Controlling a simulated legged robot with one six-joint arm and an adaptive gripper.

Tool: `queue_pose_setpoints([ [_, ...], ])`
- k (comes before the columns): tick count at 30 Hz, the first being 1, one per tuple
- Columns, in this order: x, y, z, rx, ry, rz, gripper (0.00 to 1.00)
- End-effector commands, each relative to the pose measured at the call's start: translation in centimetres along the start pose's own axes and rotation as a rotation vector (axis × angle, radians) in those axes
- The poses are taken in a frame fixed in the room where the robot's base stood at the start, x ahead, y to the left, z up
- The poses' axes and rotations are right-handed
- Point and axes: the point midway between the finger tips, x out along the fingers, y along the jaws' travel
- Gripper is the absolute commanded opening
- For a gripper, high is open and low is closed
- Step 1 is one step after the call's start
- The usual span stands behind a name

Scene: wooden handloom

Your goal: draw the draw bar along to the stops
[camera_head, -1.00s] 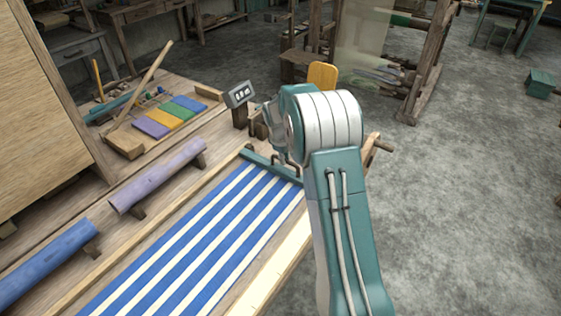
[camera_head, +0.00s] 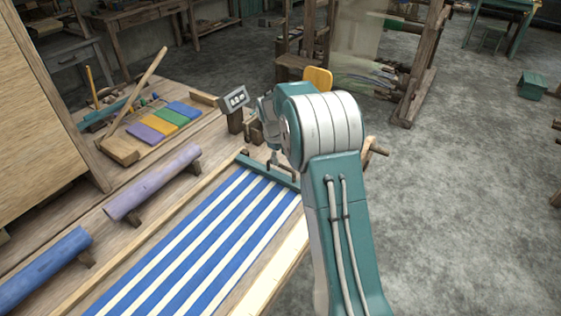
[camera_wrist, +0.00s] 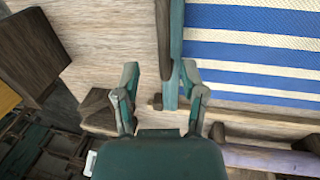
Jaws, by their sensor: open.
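The draw bar (camera_head: 252,164) is a teal bar across the far end of the blue and white striped cloth (camera_head: 205,245). Its right part is partly hidden by my arm in the head view. In the wrist view the bar (camera_wrist: 176,40) runs down from the top edge, with a dark brown handle-like rail (camera_wrist: 163,40) along its left side. My gripper (camera_wrist: 161,92) is open, its two teal fingers apart on either side of the bar's lower end. Whether a finger touches the bar cannot be told. I cannot clearly make out the stops.
Two rollers, one lilac (camera_head: 155,182) and one blue (camera_head: 45,270), lie along the left of the cloth. Open grey floor (camera_head: 450,220) lies to the right.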

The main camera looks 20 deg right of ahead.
Motion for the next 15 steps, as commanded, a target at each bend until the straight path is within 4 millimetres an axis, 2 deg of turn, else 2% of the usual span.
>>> queue_pose_setpoints([
  [3,-2.8,0.1,-0.1,0.0,0.003,0.002,0.54],
  [9,-6.6,0.2,-0.1,-0.001,0.003,0.002,0.54],
  [15,-8.4,0.2,-0.1,-0.001,0.002,0.0,0.54],
])
